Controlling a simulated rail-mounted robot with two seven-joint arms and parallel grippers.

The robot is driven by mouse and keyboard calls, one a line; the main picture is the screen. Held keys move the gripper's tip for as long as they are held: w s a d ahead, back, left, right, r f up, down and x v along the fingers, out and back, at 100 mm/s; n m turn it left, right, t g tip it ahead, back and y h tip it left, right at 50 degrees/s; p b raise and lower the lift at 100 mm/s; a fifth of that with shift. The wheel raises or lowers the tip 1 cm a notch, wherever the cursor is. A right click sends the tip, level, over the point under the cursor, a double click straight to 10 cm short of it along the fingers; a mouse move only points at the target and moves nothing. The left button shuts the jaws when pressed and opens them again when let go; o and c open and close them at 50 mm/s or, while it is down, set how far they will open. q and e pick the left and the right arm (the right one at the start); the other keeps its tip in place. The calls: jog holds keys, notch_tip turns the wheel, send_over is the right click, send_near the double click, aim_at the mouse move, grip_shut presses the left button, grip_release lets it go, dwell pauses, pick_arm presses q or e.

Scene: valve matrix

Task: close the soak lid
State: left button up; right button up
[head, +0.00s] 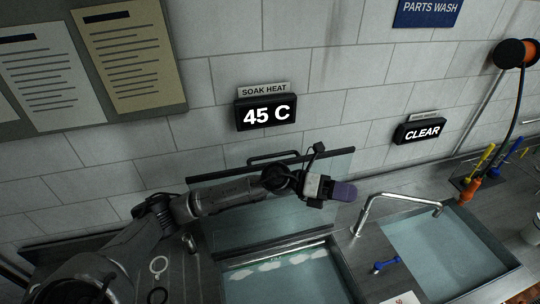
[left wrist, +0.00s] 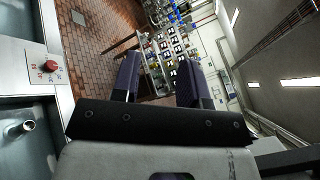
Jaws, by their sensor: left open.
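The soak lid (head: 235,230) is a see-through panel with a dark top edge and a black bar handle (head: 274,156). It stands raised at the back of the soak tank (head: 285,280), whose pale liquid shows below it. My left arm crosses in front of the lid and hides part of it. My left gripper (head: 343,191) is near the lid's right edge, pointing right; I cannot tell whether it touches the lid. In the left wrist view its two purple fingers (left wrist: 157,80) are apart with nothing between them. My right gripper is not in view.
A faucet (head: 395,200) arches over a second basin (head: 445,255) at the right. A blue tool (head: 386,266) lies on the counter between the basins. A tool holder (head: 468,188) stands at the back right. A red knob (left wrist: 50,65) shows at the left of the left wrist view.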

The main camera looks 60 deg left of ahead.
pick_arm(q)
jog(key=s+a+r+m+g+y+b, duration=0.15)
jog(key=a+y, duration=0.25)
jog(key=a, duration=0.6)
jog(key=s+a+r+m+g+y, duration=0.1)
jog(key=s+a+r+g+y, duration=0.3)
jog(key=a, duration=0.6)
jog(key=a+m+g+y, duration=0.15)
jog(key=a+y, duration=0.35)
jog(key=a, duration=0.6)
jog(key=shift+n, duration=0.4)
jog(key=p+x, duration=0.2)
jog(key=x, duration=0.9)
jog(key=shift+d, duration=0.15)
jog(key=shift+p+x, duration=0.3)
jog(key=shift+x, duration=0.8)
jog(key=shift+c, duration=0.4)
grip_shut()
